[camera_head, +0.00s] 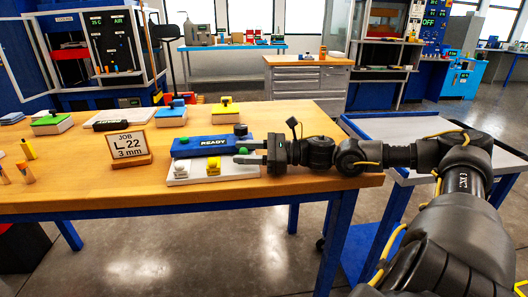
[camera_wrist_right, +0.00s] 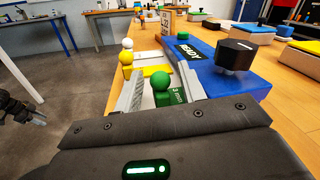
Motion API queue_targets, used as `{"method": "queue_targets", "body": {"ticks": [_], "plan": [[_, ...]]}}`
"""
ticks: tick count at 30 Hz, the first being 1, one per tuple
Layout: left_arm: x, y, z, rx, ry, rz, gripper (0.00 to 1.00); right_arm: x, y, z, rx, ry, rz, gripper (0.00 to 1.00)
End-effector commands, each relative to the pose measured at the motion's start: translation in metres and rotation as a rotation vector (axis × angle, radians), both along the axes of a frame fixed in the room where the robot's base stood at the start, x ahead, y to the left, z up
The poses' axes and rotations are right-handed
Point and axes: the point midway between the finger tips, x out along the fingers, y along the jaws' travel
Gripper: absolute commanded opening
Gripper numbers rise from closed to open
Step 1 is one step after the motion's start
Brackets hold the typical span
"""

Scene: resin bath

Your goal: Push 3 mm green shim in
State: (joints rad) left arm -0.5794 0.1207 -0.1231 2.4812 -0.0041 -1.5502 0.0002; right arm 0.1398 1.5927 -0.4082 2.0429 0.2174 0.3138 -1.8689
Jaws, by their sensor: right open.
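The green shim (camera_wrist_right: 162,90), marked with a 3 and partly hidden text, has a round knob and stands by the blue fixture (camera_wrist_right: 235,75). In the head view its green knob (camera_head: 243,151) shows at my right gripper (camera_head: 250,154). My right gripper also shows in the wrist view (camera_wrist_right: 160,95), open, with its fingers on either side of the shim; contact cannot be told. The blue fixture reads READY and carries a black knob (camera_head: 240,130). A dark mechanical part at the left of the wrist view looks like my left gripper (camera_wrist_right: 15,108); its jaws are unclear.
White (camera_head: 213,161) and yellow (camera_head: 213,171) knobbed pieces stand on the white base (camera_head: 190,176) beside the fixture. A job sign (camera_head: 128,146) reads L 22, 3 mm. Several knobbed blocks lie behind on the wooden table (camera_head: 100,185). A grey-topped cart (camera_head: 400,126) stands at right.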

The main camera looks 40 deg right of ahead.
Motion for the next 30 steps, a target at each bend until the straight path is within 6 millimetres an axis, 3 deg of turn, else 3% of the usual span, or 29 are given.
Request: {"method": "queue_targets", "body": {"ticks": [7,12,21,30], "plan": [[0.007,-0.004,0.002,-0.008,-0.039,-0.009,0.43,-0.019,-0.018,0.000,-0.008,0.005,0.001,0.40],[-0.005,0.002,0.000,0.005,0.032,0.007,0.43,-0.039,-0.038,0.002,-0.006,0.001,-0.001,0.40],[-0.004,0.002,-0.005,0.005,0.033,0.007,0.43,-0.067,-0.066,0.001,-0.003,0.000,-0.001,0.40],[-0.003,0.002,-0.006,0.005,0.033,0.007,0.43,-0.074,-0.072,0.001,-0.002,-0.001,0.001,0.40]]}}
